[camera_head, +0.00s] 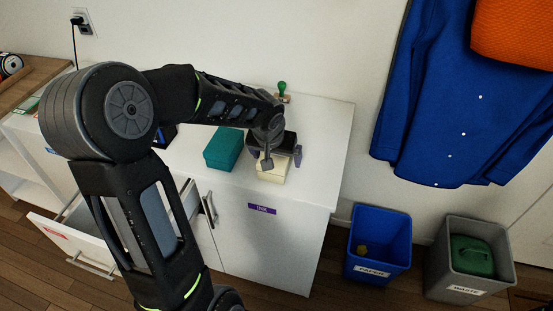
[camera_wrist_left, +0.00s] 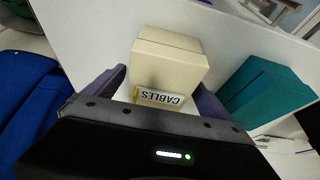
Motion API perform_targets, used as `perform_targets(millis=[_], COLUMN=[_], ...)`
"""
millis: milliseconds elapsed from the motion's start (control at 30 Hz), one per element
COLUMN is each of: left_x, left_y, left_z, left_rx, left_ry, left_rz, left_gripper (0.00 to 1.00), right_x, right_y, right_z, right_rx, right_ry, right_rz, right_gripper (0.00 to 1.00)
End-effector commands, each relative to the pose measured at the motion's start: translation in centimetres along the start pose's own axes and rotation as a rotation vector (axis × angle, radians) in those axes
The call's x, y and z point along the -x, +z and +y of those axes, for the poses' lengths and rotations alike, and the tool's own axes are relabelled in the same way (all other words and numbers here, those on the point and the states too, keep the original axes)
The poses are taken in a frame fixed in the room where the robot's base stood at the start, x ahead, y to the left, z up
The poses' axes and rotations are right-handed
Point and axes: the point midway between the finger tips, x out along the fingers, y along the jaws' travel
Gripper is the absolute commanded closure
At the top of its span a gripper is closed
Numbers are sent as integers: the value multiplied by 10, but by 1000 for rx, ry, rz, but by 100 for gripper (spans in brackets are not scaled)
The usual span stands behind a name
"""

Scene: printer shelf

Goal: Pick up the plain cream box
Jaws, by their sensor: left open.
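A small cream box (camera_head: 272,174) stands on the white cabinet top, partly hidden by my left gripper in the head view. In the left wrist view the cream box (camera_wrist_left: 168,64) shows a white label reading CABLES on its side nearest the gripper. My left gripper (camera_head: 277,157) is open above the box in the head view. In the left wrist view its purple fingers lie to the left and right of the box, with nothing visibly gripped. I cannot tell whether they touch it. My right gripper is not in view.
A teal box (camera_head: 223,149) stands just left of the cream box. A green-handled stamp (camera_head: 282,91) is at the back of the cabinet top (camera_head: 325,125). An open drawer (camera_head: 75,240) juts out at lower left. A blue bin (camera_head: 379,240) and grey bin (camera_head: 467,262) stand right.

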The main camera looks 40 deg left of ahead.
Motion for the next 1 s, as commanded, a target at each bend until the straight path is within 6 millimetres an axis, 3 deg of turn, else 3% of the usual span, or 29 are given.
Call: perform_targets(millis=[1000], left_x=[-4], left_y=[2], left_z=[0], left_rx=[-1], left_ry=[0], left_rz=[0], left_gripper=[5], right_x=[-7], right_y=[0], right_z=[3], right_rx=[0], right_ry=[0], right_rz=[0], right_gripper=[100])
